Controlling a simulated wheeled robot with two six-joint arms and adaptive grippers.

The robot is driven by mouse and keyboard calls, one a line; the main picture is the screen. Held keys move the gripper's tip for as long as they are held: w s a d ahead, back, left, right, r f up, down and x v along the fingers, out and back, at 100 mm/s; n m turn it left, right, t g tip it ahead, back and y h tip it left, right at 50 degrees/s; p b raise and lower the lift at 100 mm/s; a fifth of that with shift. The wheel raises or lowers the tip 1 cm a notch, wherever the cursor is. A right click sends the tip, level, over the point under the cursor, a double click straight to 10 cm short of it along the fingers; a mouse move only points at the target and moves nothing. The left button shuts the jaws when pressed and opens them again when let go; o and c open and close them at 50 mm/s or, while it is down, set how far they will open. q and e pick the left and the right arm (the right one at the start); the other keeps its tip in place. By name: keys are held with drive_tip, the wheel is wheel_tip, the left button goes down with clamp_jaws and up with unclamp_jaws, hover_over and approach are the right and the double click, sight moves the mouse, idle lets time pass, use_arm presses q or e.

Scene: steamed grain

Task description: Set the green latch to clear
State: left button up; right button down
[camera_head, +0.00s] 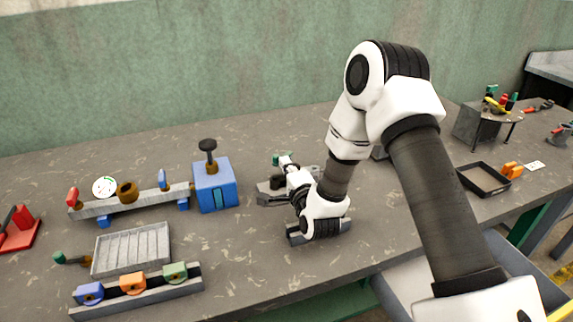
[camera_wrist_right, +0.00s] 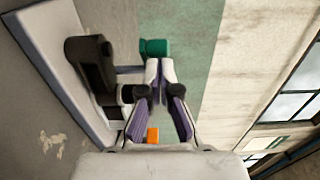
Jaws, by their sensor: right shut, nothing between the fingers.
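A green piece (camera_head: 280,157), likely the handle of the green latch, shows just behind my right gripper (camera_head: 287,161) on a grey fixture (camera_head: 270,186) at the middle of the table. In the wrist view a green knob (camera_wrist_right: 153,47) sits at the end of a thin grey bar, just beyond my right gripper's fingertips (camera_wrist_right: 160,66). The fingers are shut with nothing between them. I cannot tell whether they touch the knob. My right forearm and hand hide much of the fixture. My left gripper is not in view.
Left of the fixture stand a blue box with a black knob (camera_head: 215,187), a grey ribbed tray (camera_head: 132,250) and a front rail (camera_head: 150,291) with coloured blocks. A black tray (camera_head: 484,180) lies to the right. A dark bracket (camera_wrist_right: 90,70) is close beside my fingers.

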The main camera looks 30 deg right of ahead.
sight(275, 178)
drive_tip(key=w+a+h+b, duration=0.1)
drive_tip(key=b, duration=0.1)
drive_tip(key=w+a+m+h+b, duration=0.1)
drive_tip(key=b, duration=0.2)
drive_tip(key=shift+w+a+f+g, duration=0.1)
drive_tip(key=shift+f+g, duration=0.2)
drive_tip(key=shift+w+a+r+b, duration=0.15)
drive_tip(key=shift+w+b, duration=0.15)
drive_tip(key=shift+b, duration=0.15)
drive_tip(key=shift+w+r, duration=0.1)
drive_tip(key=shift+r, duration=0.1)
